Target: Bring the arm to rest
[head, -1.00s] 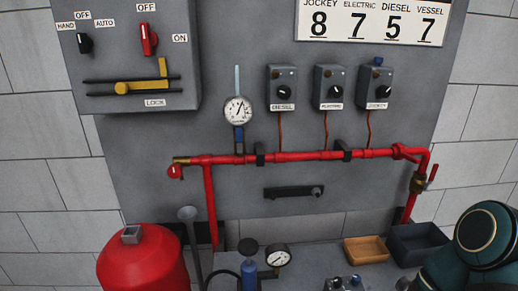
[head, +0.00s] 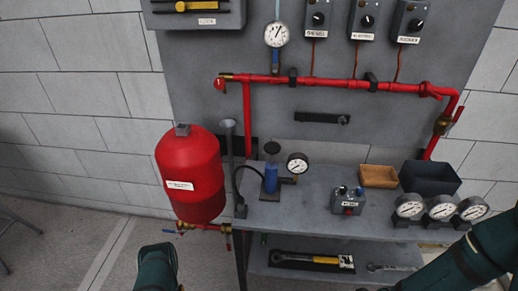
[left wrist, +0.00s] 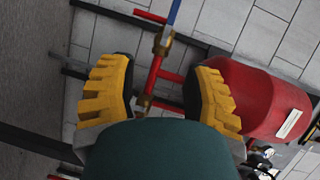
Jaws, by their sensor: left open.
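My left gripper (left wrist: 163,85) shows in the left wrist view with its two yellow toothed fingers spread apart and nothing held between them. Beyond the gap is the red pipe with brass fittings (left wrist: 155,75) by the red tank (left wrist: 265,100); it lies behind the fingers, and how far is unclear. In the head view a dark green link of my left arm (head: 156,268) rises at the bottom edge, below the red tank (head: 190,175). My right arm (head: 470,262) crosses the lower right corner; its gripper is out of the picture.
A grey bench (head: 300,210) holds a blue pump (head: 270,178), a small control box (head: 348,200), a wooden tray (head: 378,177), a dark bin (head: 405,185) and three gauges (head: 440,208). A lower shelf (head: 300,281) carries tools.

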